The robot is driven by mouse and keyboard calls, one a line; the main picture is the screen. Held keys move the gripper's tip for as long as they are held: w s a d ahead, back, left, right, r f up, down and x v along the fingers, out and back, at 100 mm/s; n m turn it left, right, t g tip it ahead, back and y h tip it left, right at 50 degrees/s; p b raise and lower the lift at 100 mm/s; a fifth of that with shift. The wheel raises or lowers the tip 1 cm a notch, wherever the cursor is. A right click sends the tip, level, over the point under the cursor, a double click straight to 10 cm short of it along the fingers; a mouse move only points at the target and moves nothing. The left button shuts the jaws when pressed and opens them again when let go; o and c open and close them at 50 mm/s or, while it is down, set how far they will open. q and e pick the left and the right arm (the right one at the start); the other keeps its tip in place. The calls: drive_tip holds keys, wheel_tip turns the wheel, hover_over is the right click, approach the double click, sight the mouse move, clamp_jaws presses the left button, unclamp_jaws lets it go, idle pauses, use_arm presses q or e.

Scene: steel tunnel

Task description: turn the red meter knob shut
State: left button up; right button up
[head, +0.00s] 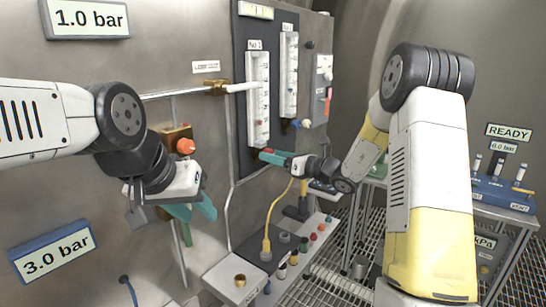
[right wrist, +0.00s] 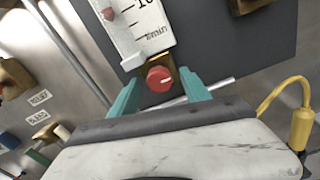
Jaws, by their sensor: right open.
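The red meter knob (right wrist: 160,78) sits on a brass fitting at the foot of a white flow meter (right wrist: 137,22). In the right wrist view it lies between the two teal fingers of my right gripper (right wrist: 160,92), which is open with a finger on each side. I cannot tell whether either finger touches the knob. In the head view my right gripper (head: 275,157) is at the foot of the left meter tube (head: 258,100) and mostly hides the knob. My left gripper (head: 193,208) is empty, its teal fingers apart, near the wall at the left.
An orange knob (head: 185,146) on a brass block is above my left gripper. A second meter tube (head: 288,75) stands to the right. A yellow hose (head: 275,215) rises below my right gripper. A bench with a blue rack (head: 500,192) stands at the right on the grated floor.

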drive_tip(key=shift+w+a, duration=0.1)
drive_tip(key=shift+a, duration=0.1)
drive_tip(key=shift+c, duration=0.5)
clamp_jaws()
